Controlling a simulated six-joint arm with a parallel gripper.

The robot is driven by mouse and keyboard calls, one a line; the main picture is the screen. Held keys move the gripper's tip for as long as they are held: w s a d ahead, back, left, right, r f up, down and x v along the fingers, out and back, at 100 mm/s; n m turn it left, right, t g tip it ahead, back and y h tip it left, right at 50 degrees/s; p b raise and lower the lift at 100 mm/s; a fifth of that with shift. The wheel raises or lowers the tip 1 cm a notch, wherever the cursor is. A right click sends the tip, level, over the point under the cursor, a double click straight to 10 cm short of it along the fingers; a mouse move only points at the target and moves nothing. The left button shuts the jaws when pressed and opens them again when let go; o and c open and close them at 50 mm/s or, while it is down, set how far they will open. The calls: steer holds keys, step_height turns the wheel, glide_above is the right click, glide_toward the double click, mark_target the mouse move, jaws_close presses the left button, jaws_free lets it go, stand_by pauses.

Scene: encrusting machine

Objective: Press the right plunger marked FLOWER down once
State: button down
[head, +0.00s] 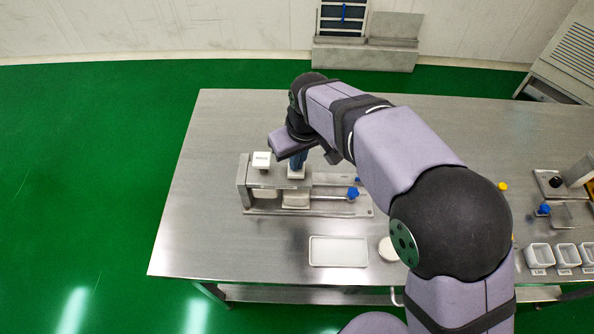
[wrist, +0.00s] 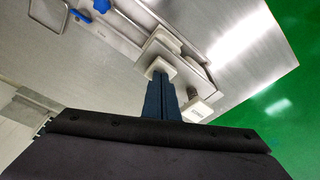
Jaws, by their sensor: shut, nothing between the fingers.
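The encrusting machine (head: 246,186) is a metal frame on the steel table. Its left plunger has a white square cap (head: 261,160). The right plunger's white cap (head: 297,174) is directly under my gripper (head: 298,163) and partly hidden by it. In the head view this cap appears lower than the left one. In the wrist view my blue fingers (wrist: 160,78) are closed together, with their tips over the right cap (wrist: 160,67), seemingly at its top; contact is hard to confirm. The left cap (wrist: 198,110) shows beside them. No FLOWER marking is readable.
Blue knobs (head: 353,193) and a rod are at the machine's right. A white tray (head: 338,251) and a round white item (head: 388,250) lie in front. Small white containers (head: 540,256) stand at the far right. The table's left part (head: 200,200) is clear.

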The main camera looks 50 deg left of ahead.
step_height(320, 180, up, 9)
steer(key=p, duration=0.7)
stand_by(0.4)
steer(key=shift+f, duration=0.15)
steer(key=w+d+f+m+h+b, duration=0.1)
steer(key=w+d+m, duration=0.35)
steer(key=d, duration=0.75)
steer(key=w+d+f+m+b, duration=0.1)
steer(key=w+d+m, duration=0.1)
steer(key=w+d, duration=0.8)
steer(key=s+d+f+m, duration=0.1)
steer(key=s+d, duration=0.3)
steer(key=d, duration=0.5)
steer(key=s+d+f+m, duration=0.2)
steer(key=s+d+m, duration=0.2)
steer(key=d, duration=0.5)
steer(key=s+d+f+m+h+b, duration=0.1)
steer(key=s+d+m, duration=0.2)
steer(key=d, duration=0.6)
steer(key=shift+s+d+f+g, duration=0.2)
steer(key=shift+s+f+g, duration=0.15)
steer(key=shift+s, duration=0.45)
